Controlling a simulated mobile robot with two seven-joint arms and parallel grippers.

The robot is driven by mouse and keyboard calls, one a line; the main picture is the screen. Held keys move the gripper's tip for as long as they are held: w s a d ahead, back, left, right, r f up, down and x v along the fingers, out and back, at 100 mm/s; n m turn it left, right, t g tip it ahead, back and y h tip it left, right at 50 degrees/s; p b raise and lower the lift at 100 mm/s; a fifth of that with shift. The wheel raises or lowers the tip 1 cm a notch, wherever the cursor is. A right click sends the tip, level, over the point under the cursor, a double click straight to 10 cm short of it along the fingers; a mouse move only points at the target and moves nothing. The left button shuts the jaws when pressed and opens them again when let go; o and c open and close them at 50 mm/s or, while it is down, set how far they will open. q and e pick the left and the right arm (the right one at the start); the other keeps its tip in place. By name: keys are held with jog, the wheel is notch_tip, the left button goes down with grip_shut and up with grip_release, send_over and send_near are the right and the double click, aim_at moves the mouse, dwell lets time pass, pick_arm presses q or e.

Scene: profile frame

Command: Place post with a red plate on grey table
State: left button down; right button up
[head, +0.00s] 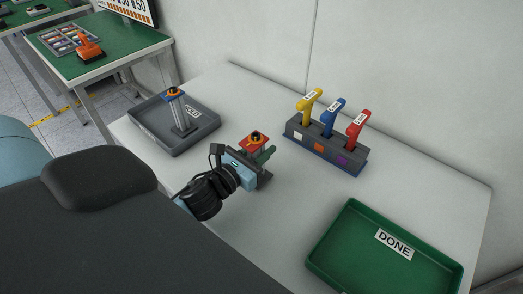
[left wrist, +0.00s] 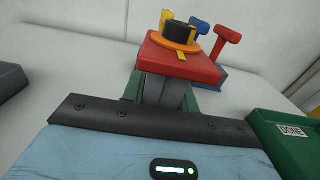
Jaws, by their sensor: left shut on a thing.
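The post with a red plate (head: 249,146) is over the middle of the grey table (head: 225,235). Its red plate carries an orange ring and a black knob, also plain in the left wrist view (left wrist: 178,64). My left gripper (head: 263,157) is shut on the grey post below the plate. The post looks about upright. The gripper hides the post's lower end, so I cannot tell whether it touches the table. My right gripper is not in view.
A holder (head: 325,151) with yellow, blue and red-handled tools stands behind the gripper. A green DONE tray (head: 336,260) lies at front right. The table between them is clear.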

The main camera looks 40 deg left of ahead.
pick_arm(q)
jog(key=shift+f, duration=0.15)
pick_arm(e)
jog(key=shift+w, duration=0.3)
pick_arm(q)
jog(key=shift+f, duration=0.1)
jog(key=c, duration=1.5)
grip_release()
jog(key=shift+f, duration=0.15)
jog(key=o, duration=0.4)
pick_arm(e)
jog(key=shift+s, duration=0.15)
